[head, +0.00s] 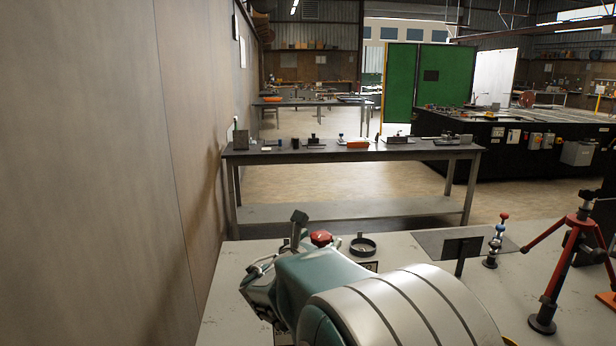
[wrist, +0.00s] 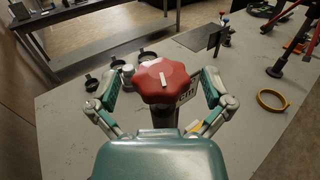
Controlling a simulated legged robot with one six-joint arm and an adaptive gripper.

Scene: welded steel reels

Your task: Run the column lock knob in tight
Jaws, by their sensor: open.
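The red lobed knob (wrist: 165,80) with a white mark on its top sits on a grey upright column (wrist: 166,112) in the wrist view. The knob (head: 320,238) also shows in the head view, just past my wrist. My gripper (wrist: 160,92) is open, with one finger on each side of the knob. Gaps show between both fingers and the knob's rim, so neither seems to touch it. The column's lower part is hidden behind my gripper's body. In the head view, my arm hides most of the gripper.
The grey bench (head: 231,289) holds a black round holder (head: 362,246), a dark plate on a stand (head: 461,249), a blue-and-red post (head: 497,240) and a red tripod (head: 573,240). A yellow ring (wrist: 272,101) lies at right. A wall (head: 95,170) stands close on the left.

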